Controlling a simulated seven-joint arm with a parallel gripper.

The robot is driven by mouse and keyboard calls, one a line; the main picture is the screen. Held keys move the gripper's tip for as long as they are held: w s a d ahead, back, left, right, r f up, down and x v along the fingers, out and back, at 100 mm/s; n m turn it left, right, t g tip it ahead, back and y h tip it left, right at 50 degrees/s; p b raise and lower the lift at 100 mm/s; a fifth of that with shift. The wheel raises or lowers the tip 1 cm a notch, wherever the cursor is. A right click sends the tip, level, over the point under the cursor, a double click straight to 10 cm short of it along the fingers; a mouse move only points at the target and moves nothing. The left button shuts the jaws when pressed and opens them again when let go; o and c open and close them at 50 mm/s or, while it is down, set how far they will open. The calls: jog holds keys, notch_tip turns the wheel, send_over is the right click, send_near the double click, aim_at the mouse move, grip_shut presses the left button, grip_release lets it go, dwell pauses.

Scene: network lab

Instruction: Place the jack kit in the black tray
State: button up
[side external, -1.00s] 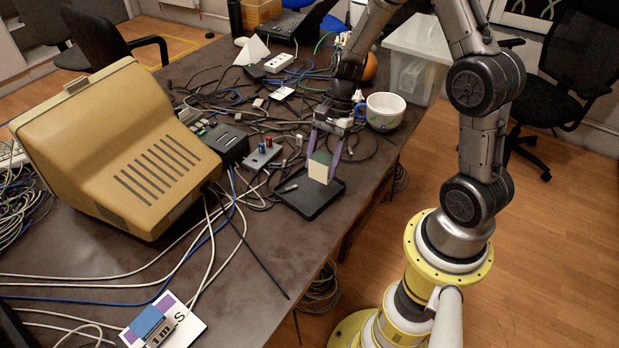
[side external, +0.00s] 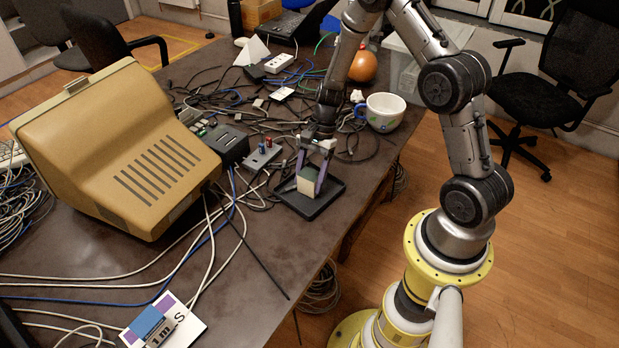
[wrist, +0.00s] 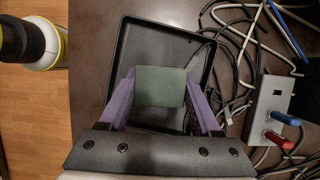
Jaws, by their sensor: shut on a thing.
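The jack kit, a small block with a green top and cream sides (side external: 307,182), is between the purple fingers of my gripper (side external: 312,170). In the wrist view the green face of the jack kit (wrist: 161,86) fills the gap between the fingers. My gripper is shut on it. The black tray (side external: 328,201) lies flat on the table below, and its raised rim also shows in the wrist view (wrist: 165,24). The jack kit is over the tray's inside, low down. I cannot tell whether it touches the tray floor.
A grey box with red and blue plugs (side external: 263,155) stands just left of the tray. A cup (side external: 384,112) and an orange ball (side external: 363,66) are behind it. Loose cables crowd the table's back. A beige monitor (side external: 115,150) stands left. The table's right edge is close to the tray.

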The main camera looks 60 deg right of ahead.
jog(key=shift+f, duration=0.1)
jog(key=o, duration=1.5)
jog(key=shift+c, duration=0.2)
jog(key=v, duration=1.2)
jog(key=s+a+r+n+t+h, duration=0.1)
jog(key=s+a+r+n, duration=0.25)
jog(key=r, duration=0.25)
jog(key=s+a+r+n+t+h, duration=0.1)
jog(key=s+a+r+n+h, duration=0.15)
jog(key=r+n, duration=0.35)
jog(key=s+a+r+n+t, duration=0.1)
jog(key=s+a+r+n, duration=0.1)
jog(key=s, duration=0.4)
jog(key=s+a+r+n+t+h, duration=0.1)
jog(key=s+a+r+n+t, duration=0.1)
jog(key=s+r+n, duration=0.2)
jog(key=shift+s+a+n+t, duration=0.35)
jog(key=shift+s+n, duration=0.9)
jog(key=shift+s, duration=0.55)
